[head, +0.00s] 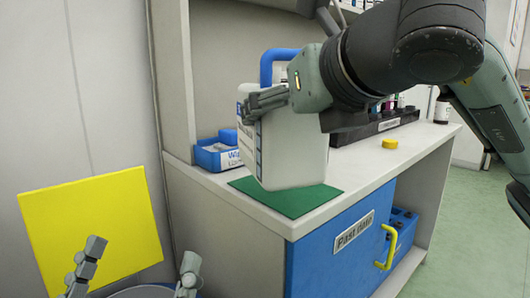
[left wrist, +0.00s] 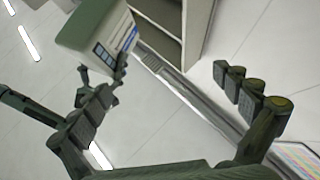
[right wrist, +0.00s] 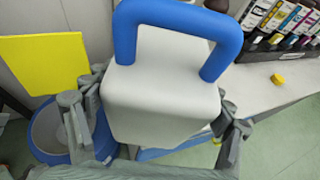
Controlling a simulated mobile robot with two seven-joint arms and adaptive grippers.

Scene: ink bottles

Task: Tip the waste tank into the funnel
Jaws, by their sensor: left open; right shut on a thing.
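The waste tank (head: 290,150), white with a blue handle (head: 275,62), is upright over the green mat. My right gripper (head: 265,103) is shut around its sides. In the right wrist view the tank (right wrist: 160,95) is between the fingers; I cannot tell whether its base touches the mat. My left gripper (head: 142,252) is open and empty, low at the left. The right wrist view shows a blue-rimmed round vessel (right wrist: 40,140), partly hidden by my right gripper.
The bench holds the green mat (head: 310,203), a blue wipes box (head: 215,155), a small yellow cap (head: 390,143) and a dark rack of ink bottles (head: 385,124). A blue cabinet door (head: 345,250) is below. A yellow panel (head: 90,225) is on the left wall.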

